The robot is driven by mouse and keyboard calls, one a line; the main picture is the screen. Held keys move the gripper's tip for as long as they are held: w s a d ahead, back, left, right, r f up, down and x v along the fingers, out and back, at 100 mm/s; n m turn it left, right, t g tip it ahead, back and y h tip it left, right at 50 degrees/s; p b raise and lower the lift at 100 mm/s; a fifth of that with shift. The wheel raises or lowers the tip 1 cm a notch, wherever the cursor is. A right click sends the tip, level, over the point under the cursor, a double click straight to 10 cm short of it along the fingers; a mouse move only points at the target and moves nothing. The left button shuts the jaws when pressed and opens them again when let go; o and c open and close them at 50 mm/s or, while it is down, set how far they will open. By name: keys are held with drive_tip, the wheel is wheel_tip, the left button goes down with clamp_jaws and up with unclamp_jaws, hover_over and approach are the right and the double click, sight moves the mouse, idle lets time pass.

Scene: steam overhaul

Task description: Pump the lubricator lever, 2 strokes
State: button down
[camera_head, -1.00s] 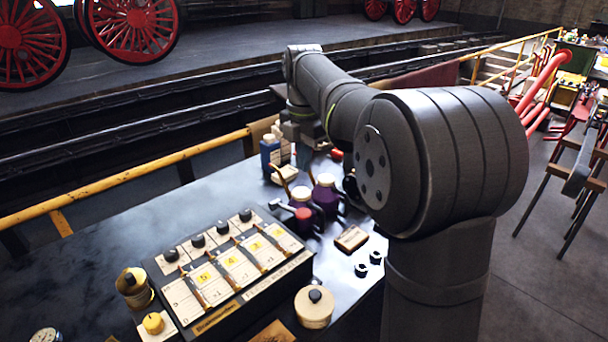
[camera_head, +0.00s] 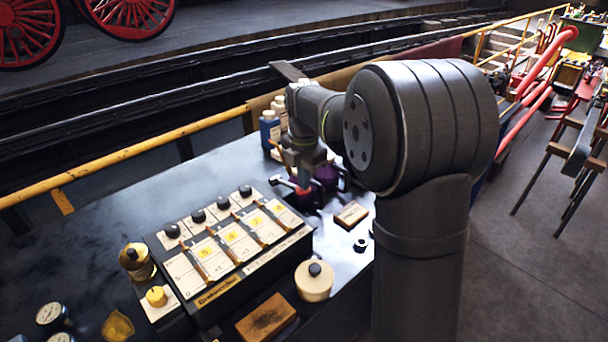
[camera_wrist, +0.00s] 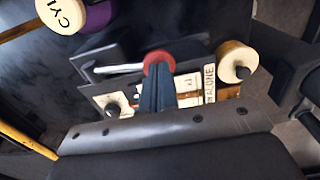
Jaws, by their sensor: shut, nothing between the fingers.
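The lubricator (camera_head: 250,283) is a dark box with cream panels, black knobs and yellow number labels, standing on the dark bench. Its lever has a red knob (camera_head: 303,190) and a pale metal rod, beside the box's far right corner. In the wrist view the red knob (camera_wrist: 160,57) sits right at my fingertips, with the rod (camera_wrist: 118,69) running left from it. My gripper (camera_head: 304,181) points down at the knob, fingers together and empty. The fingers (camera_wrist: 158,72) partly overlap the knob, and I cannot tell whether they touch it.
Dark purple cans (camera_head: 326,174) with cream tops stand just behind the lever. A blue bottle (camera_head: 269,130) is at the bench's back. The bench's left part is mostly clear.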

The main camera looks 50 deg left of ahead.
drive_tip(key=shift+d+f+y, duration=0.5)
drive_tip(key=shift+f+y, duration=0.1)
drive_tip(key=shift+f, duration=0.2)
drive_tip(key=shift+s+d+f, duration=0.1)
drive_tip(key=shift+d+f, duration=0.2)
drive_tip(key=shift+f, duration=0.65)
drive_tip(key=shift+d+f, duration=0.3)
drive_tip(key=shift+f, duration=0.6)
drive_tip(key=shift+d, duration=0.1)
drive_tip(key=d+r, duration=0.2)
drive_tip(key=r, duration=0.5)
drive_tip(key=d+r, duration=0.2)
drive_tip(key=r, duration=0.4)
drive_tip(key=shift+d+r, duration=0.25)
drive_tip(key=shift+r, duration=0.15)
drive_tip(key=a+f, duration=0.3)
drive_tip(key=f, duration=0.6)
drive_tip(key=shift+a, duration=0.25)
